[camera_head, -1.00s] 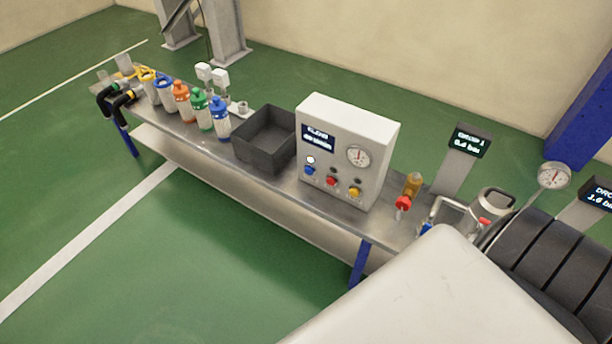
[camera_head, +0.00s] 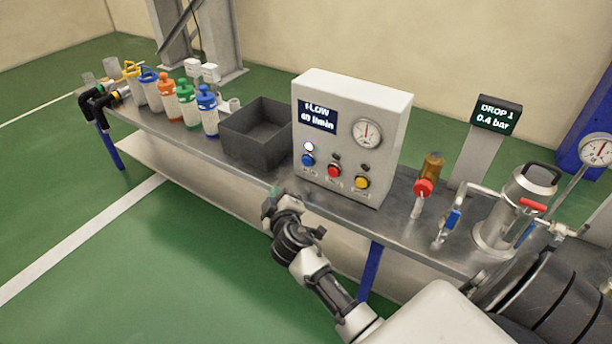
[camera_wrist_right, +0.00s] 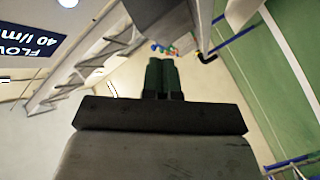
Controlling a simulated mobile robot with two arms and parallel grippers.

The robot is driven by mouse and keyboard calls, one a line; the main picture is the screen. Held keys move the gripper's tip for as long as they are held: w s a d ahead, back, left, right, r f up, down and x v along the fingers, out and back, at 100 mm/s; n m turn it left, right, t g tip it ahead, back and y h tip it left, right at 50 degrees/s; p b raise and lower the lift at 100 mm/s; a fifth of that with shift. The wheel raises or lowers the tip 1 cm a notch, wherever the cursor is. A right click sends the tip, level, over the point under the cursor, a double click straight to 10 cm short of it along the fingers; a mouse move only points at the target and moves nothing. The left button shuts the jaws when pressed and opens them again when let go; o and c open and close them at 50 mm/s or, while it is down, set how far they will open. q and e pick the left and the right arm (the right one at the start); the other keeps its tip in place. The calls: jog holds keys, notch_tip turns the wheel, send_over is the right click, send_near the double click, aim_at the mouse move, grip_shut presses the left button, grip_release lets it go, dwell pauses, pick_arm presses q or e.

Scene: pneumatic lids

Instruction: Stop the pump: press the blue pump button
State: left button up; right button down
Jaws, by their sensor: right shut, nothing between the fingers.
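The blue pump button (camera_head: 307,160) is at the left of a row of three buttons on the front of the white control box (camera_head: 391,125). A white lamp (camera_head: 308,146) above it looks lit. My right gripper (camera_head: 272,202) is shut and empty, by the bench's front edge, to the lower left of the blue button and apart from it. In the right wrist view its dark green fingers (camera_wrist_right: 160,76) are together with nothing between them. The box's flow display (camera_head: 317,116) reads 40 l/min; part of it also shows in the right wrist view (camera_wrist_right: 28,35). My left gripper is not in view.
A red button (camera_head: 333,171) and a yellow button (camera_head: 362,182) sit right of the blue one. A dark open bin (camera_head: 240,151) stands left of the box, with several colored bottles beyond. A valve with a red knob (camera_head: 424,187) and a metal canister (camera_head: 502,215) stand to the right.

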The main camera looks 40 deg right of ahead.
aim_at(308, 161)
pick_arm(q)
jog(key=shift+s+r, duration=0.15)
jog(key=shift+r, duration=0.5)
pick_arm(e)
jog(key=shift+w+d+r+t, duration=0.1)
jog(key=shift+d+r+t, duration=0.15)
jog(key=shift+r, duration=0.45)
jog(key=w+d, duration=0.1)
jog(key=d, duration=0.1)
jog(key=w+d, duration=0.1)
jog(key=d, duration=0.1)
jog(key=w+d, duration=0.1)
jog(key=d, duration=0.1)
jog(key=shift+d, duration=0.4)
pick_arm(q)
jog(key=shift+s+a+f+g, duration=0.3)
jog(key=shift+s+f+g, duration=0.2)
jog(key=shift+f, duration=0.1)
pick_arm(e)
jog(key=shift+w+d, duration=0.2)
jog(key=shift+d, duration=0.4)
jog(key=shift+d, duration=0.15)
jog(key=shift+w+d, duration=0.15)
jog(key=shift+d, duration=0.1)
